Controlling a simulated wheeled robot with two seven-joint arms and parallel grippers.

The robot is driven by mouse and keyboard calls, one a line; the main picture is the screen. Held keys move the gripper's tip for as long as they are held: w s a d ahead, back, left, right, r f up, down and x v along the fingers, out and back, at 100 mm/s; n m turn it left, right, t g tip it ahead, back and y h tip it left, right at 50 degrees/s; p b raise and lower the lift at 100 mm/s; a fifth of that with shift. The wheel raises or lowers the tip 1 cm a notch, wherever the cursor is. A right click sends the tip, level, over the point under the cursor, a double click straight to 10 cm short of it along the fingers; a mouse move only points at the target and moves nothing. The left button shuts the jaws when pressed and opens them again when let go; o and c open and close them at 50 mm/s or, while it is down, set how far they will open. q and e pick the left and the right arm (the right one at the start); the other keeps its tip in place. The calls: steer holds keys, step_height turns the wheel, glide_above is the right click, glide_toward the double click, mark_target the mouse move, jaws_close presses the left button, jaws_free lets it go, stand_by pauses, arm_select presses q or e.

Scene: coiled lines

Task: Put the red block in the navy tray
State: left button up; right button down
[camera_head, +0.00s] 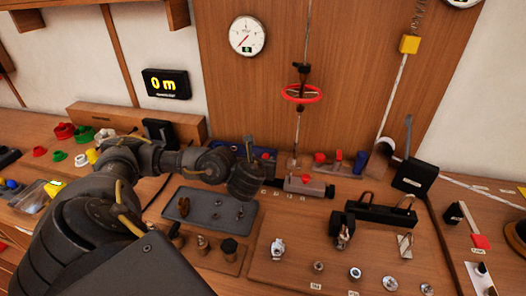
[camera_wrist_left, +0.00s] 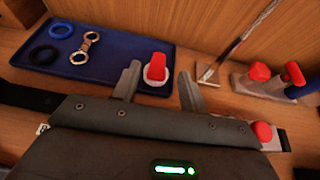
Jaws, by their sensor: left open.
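The navy tray (camera_wrist_left: 125,45) lies at the back of the bench in the left wrist view; in the head view it shows partly (camera_head: 268,153) behind my left gripper. A red block (camera_wrist_left: 156,66) with a pale, roundish piece at its base is at the tray's right end, seemingly inside it. My left gripper (camera_wrist_left: 160,69) is open, pointing at the tray. The red block appears between its two fingertips; I cannot tell whether either touches it. In the head view my left gripper (camera_head: 248,150) hides that area. My right gripper is not in view.
The tray also holds a blue ring (camera_wrist_left: 61,30), a black ring (camera_wrist_left: 43,55) and a metal link (camera_wrist_left: 84,47). A pale stand with red pieces (camera_wrist_left: 275,80) stands right of the tray. A grey tray (camera_head: 205,215) lies in front, and a thin rod (camera_head: 300,120) rises behind.

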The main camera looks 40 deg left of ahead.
arm_select(q)
steer(key=shift+p+v, duration=0.55)
steer(key=shift+v, duration=2.45)
